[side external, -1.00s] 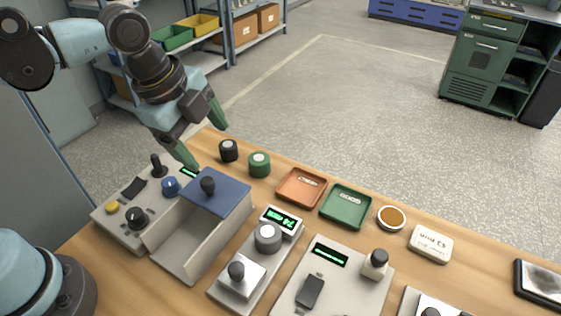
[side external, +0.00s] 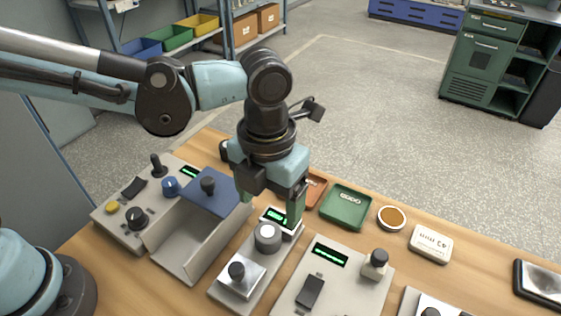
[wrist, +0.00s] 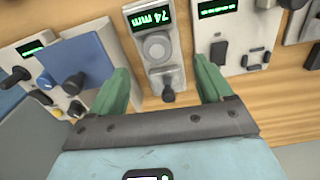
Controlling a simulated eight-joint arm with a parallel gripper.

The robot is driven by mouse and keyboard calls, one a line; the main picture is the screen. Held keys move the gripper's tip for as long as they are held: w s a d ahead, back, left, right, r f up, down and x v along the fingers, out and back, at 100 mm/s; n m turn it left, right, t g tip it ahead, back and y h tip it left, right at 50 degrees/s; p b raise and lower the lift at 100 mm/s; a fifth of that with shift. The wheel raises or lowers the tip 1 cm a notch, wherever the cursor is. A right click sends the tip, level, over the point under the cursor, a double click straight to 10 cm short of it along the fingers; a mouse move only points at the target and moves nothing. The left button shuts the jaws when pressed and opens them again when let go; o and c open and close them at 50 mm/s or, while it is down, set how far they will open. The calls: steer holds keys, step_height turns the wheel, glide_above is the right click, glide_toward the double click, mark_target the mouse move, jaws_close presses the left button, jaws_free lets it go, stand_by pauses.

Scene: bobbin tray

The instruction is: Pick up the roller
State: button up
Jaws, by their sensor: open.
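The likely roller is a grey cylinder (side external: 267,237) with a paler round top. It stands upright on a gauge (side external: 253,262) with a lit green display and a black knob at its near end. The wrist view also shows the grey cylinder (wrist: 157,46), between and beyond the fingertips. My gripper (side external: 271,208) is above the gauge, with its green fingers spread to either side. The fingers also show in the wrist view (wrist: 161,70), with nothing between them. A dark cylinder (side external: 224,150) is partly hidden behind my gripper.
A bin with a blue lid (side external: 212,192) and a control panel (side external: 135,218) stand left. A panel (side external: 335,283) with a knob and switch stands right. Behind are an orange tray (side external: 317,192), partly hidden, a green tray (side external: 345,206), a round dish (side external: 392,217) and a white box (side external: 430,243).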

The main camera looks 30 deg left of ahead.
mark_target(268, 231)
steer(key=shift+s+a+f, duration=0.1)
steer(key=shift+a+f, duration=0.05)
steer(key=shift+f, duration=2.05)
steer(key=shift+a+f, duration=0.1)
steer(key=shift+f, duration=2.05)
steer(key=c, duration=1.3)
steer(key=shift+o, duration=0.2)
steer(key=shift+r, duration=0.15)
